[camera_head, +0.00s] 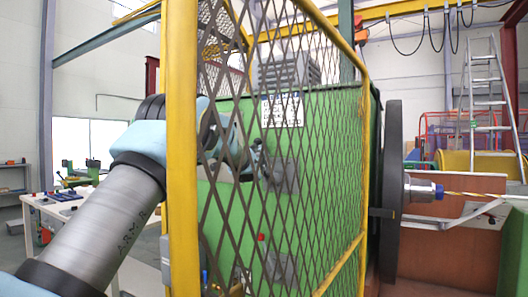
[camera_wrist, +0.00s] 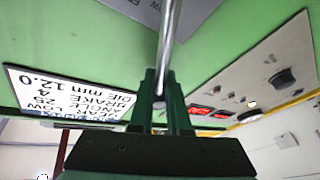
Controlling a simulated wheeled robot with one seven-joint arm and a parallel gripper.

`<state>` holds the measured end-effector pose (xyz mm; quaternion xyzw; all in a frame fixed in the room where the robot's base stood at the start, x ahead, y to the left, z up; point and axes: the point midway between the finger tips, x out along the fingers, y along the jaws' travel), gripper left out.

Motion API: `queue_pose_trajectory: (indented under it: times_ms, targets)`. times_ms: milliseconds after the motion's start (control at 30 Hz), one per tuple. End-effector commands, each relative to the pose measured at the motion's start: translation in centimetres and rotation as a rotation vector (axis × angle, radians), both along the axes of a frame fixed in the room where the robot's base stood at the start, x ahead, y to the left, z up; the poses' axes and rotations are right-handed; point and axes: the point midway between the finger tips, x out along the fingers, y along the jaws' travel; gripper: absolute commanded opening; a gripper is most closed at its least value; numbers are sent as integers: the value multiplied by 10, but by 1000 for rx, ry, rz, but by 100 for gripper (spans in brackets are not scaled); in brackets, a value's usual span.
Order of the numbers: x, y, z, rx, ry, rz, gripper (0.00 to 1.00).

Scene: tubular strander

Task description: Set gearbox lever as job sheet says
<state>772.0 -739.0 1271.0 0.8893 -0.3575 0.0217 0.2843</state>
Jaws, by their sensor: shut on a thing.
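In the wrist view my gripper (camera_wrist: 163,88) is shut on a slim metal lever (camera_wrist: 168,35). The lever rises between the two dark green fingers toward a grey plate (camera_wrist: 150,10) on the green gearbox housing. The white job sheet (camera_wrist: 70,95) is on the housing to the left and appears upside down. Its words LOW, ANGLE, BRAKE and DIE mm 12.0 can be made out. In the head view the job sheet (camera_head: 282,110) and the green housing (camera_head: 325,150) show behind the mesh. My gripper (camera_head: 245,165) is there partly hidden by the mesh, and the lever is not clear.
A yellow-framed mesh guard (camera_head: 182,150) stands in front of the housing, with my arm passing behind its post. A large dark wheel (camera_head: 392,180) is to the right.

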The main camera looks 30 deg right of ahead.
Motion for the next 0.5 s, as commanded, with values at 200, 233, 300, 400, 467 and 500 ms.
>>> queue_pose_trajectory:
  times_ms: [200, 233, 300, 400, 467, 500]
  targets:
    - [2, 1, -2, -7, 17, 0, 0]
    - [2, 1, -2, -7, 17, 0, 0]
    - [2, 1, -2, -7, 17, 0, 0]
    - [2, 1, -2, -6, 17, 1, 0]
    - [2, 1, -2, -6, 17, 1, 16]
    - [3, 1, -2, -6, 17, 1, 20]
